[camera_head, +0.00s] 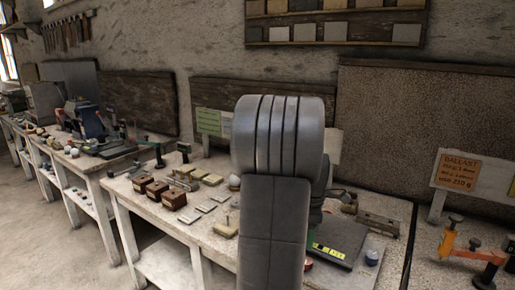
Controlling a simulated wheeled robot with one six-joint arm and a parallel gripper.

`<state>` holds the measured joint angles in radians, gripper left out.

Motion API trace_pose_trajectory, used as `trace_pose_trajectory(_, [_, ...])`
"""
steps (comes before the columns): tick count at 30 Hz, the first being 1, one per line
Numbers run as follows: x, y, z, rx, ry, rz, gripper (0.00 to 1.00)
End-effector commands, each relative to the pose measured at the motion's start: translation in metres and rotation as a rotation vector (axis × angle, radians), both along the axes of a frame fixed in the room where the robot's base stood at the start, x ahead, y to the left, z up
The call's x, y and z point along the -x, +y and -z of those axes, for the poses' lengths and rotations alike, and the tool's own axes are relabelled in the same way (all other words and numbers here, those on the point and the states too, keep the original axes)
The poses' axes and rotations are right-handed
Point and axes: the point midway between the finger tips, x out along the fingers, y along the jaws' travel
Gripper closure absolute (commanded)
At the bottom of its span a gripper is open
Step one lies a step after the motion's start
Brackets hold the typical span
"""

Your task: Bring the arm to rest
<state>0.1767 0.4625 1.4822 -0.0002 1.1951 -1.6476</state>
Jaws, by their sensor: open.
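My own grey arm (275,220) stands upright in the middle of the view. Its ribbed rounded joint (278,135) is at the top, with a long dark panel below. It covers part of the workbench (190,228) behind it. I cannot make out my gripper; it is hidden behind the arm or outside the frame.
Brown boxes (158,193), flat pale pieces and small spheres lie on the bench left of the arm. A dark scale (333,242) with a green-yellow strip is right of it. An orange clamp-like tool (447,243) and orange ballast sign (461,171) are far right. Floor is clear at lower left.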

Motion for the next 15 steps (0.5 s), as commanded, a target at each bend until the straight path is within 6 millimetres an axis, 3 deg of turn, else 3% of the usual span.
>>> trace_pose_trajectory(7, [-0.001,0.0,-0.052,0.002,-0.006,0.0,0.53])
trace_pose_trajectory(15, [0.001,0.0,0.009,0.0,0.005,0.0,0.53])
